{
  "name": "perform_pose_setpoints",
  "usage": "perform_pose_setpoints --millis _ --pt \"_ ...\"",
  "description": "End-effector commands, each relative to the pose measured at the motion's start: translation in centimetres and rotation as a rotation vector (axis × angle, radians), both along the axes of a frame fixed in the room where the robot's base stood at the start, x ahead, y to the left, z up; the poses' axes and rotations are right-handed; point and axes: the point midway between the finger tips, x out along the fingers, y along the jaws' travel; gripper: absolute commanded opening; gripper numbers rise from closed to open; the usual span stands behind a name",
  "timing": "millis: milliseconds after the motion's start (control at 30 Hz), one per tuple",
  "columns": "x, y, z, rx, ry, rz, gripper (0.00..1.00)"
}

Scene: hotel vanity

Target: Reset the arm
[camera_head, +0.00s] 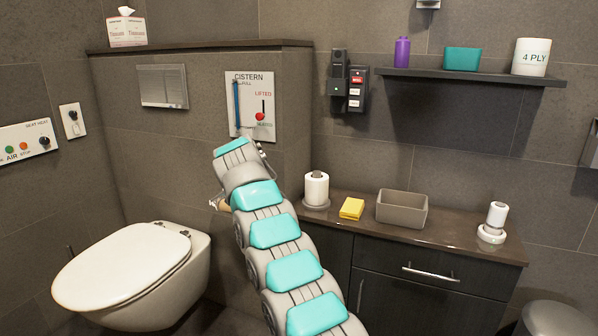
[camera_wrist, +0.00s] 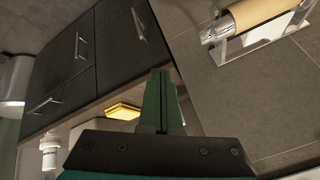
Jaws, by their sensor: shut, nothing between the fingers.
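My arm rises from the bottom of the head view toward the cistern panel (camera_head: 250,104), in grey and teal segments. My gripper's fingers cannot be made out there. In the wrist view my gripper (camera_wrist: 161,76) shows its two dark green fingers pressed together, with nothing between them. The fingers appear apart from the surroundings. Behind them are the dark drawer fronts and a yellow sponge (camera_wrist: 123,111), which also lies on the counter in the head view (camera_head: 351,208).
A brown roll on a metal holder (camera_wrist: 262,12) is at the wrist view's upper right. The counter (camera_head: 450,233) holds a white paper roll (camera_head: 316,188), a grey bin (camera_head: 402,210) and a white device (camera_head: 494,222). The toilet (camera_head: 125,268) stands left of my arm. A shelf (camera_head: 440,74) hangs above.

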Motion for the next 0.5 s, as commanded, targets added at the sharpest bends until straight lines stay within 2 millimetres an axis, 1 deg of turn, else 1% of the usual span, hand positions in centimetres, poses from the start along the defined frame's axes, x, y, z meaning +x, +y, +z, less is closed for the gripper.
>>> perform_pose_setpoints --millis 33,267,367,500 --pt "-0.6 -1.5 0.9 -0.019 0.02 0.015 0.0" --pt "-4.0 -6.9 2.8 -0.1 0.134 0.121 0.0" --pt "-5.9 -9.3 3.5 -0.128 0.183 0.167 0.0" --pt "-9.3 -12.5 4.0 -0.156 0.258 0.231 0.0"
